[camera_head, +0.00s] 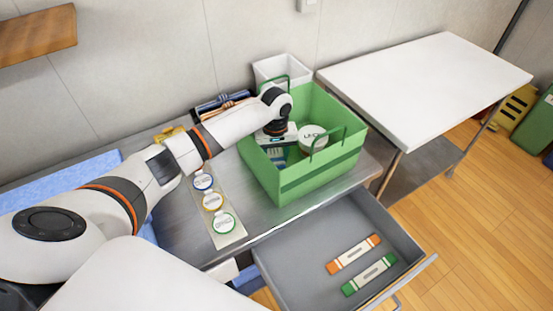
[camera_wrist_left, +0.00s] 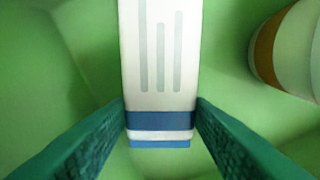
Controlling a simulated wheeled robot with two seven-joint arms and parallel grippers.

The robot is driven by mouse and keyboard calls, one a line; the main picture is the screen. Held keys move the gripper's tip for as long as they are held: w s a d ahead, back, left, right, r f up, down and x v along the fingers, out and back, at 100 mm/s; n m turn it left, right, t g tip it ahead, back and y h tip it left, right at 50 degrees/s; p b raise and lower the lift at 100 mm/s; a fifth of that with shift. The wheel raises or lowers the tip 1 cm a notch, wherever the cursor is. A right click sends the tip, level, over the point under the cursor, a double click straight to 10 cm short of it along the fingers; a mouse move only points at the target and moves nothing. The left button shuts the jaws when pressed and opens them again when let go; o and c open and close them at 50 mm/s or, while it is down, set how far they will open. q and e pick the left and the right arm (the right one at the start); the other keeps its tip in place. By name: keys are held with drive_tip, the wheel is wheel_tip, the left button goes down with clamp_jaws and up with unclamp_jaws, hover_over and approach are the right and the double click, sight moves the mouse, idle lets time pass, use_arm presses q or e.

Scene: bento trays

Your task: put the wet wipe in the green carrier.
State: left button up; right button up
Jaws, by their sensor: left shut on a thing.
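The green carrier (camera_head: 322,172) stands on the metal counter, open at the top, with a handle. My left gripper (camera_head: 278,148) reaches down inside its left part. In the left wrist view the gripper (camera_wrist_left: 162,108) is shut on a white wet wipe packet (camera_wrist_left: 160,60) with a blue band, and green surfaces of the carrier surround it. In the head view the packet (camera_head: 278,156) shows only partly below the gripper. Whether it touches the carrier floor I cannot tell. My right gripper is not in view.
A round white-lidded tub (camera_head: 312,132) sits in the carrier, right of my gripper. An open drawer (camera_head: 290,262) in front holds an orange packet (camera_head: 354,254) and a green packet (camera_head: 369,275). A strip with several round labels (camera_head: 213,202) lies left; a white bin (camera_head: 270,70) stands behind.

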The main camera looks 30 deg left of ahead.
sight(276, 158)
use_arm(q)
drive_tip(key=shift+f, duration=1.25)
drive_tip(key=shift+f, duration=0.2)
drive_tip(key=o, duration=0.9)
drive_tip(key=shift+o, duration=0.2)
drive_tip(key=shift+r, duration=0.1)
wheel_tip(276, 158, up, 12)
drive_tip(key=shift+r+b, duration=0.15)
drive_tip(key=shift+b, duration=0.3)
